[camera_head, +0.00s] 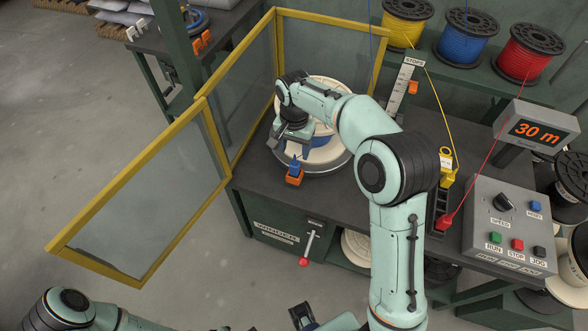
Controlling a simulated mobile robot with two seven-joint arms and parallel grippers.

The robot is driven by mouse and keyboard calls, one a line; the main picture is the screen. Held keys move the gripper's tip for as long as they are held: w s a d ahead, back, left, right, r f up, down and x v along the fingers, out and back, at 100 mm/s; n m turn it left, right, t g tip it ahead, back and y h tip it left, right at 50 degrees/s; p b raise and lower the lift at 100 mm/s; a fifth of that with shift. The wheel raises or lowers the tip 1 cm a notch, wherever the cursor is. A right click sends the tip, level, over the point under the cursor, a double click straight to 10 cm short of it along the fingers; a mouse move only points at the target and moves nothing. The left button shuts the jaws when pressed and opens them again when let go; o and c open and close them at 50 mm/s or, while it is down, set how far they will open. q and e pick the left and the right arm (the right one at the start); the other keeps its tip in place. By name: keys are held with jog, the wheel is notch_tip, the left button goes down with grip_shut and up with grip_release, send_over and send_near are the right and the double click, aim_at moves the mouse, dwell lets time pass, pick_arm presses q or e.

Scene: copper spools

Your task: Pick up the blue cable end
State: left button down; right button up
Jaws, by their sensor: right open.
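The blue cable end (295,164) is a small blue piece at the front edge of the winder. It sits at an orange holder (294,178). My right gripper (291,145) is open, just above and behind the blue end in the picture. I cannot tell whether its fingers touch or straddle the piece. A blue winding (320,140) shows on the cream-flanged spool (332,156) behind it, partly hidden by my right arm. My left arm shows at the bottom left; a dark part at the bottom edge may be its gripper, mostly cut off.
A yellow-framed clear guard (145,163) stands left and behind the winder. Yellow (404,23), blue (467,36) and red (530,52) spools stand at the back right. A control box (508,226) and a "30 m" display (540,128) are right of my arm.

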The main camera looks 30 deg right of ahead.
aim_at(295, 163)
notch_tip(295, 163, down, 9)
jog(key=shift+r, duration=0.15)
jog(key=c, duration=1.1)
